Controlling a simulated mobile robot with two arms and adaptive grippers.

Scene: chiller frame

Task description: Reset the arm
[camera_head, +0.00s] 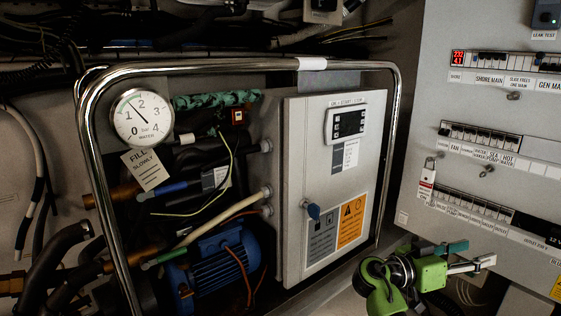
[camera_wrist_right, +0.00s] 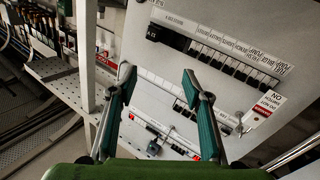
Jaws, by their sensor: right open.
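My right gripper (camera_head: 472,255) is at the lower right of the head view, in front of the lower part of the breaker panel (camera_head: 415,130). Its green arm link comes up from the bottom edge. In the right wrist view the gripper (camera_wrist_right: 158,78) has its two teal fingers spread apart with nothing between them. The panel's breaker rows (camera_wrist_right: 215,62) lie beyond the fingertips. My left gripper is not in the head view.
A chrome tube frame (camera_head: 245,66) surrounds the chiller unit, with a pressure gauge (camera_head: 142,118), a blue pump (camera_head: 215,268) and a grey control box (camera_head: 305,165). A red-and-white tag (camera_head: 427,182) hangs on the panel. A perforated shelf (camera_wrist_right: 58,72) stands left in the wrist view.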

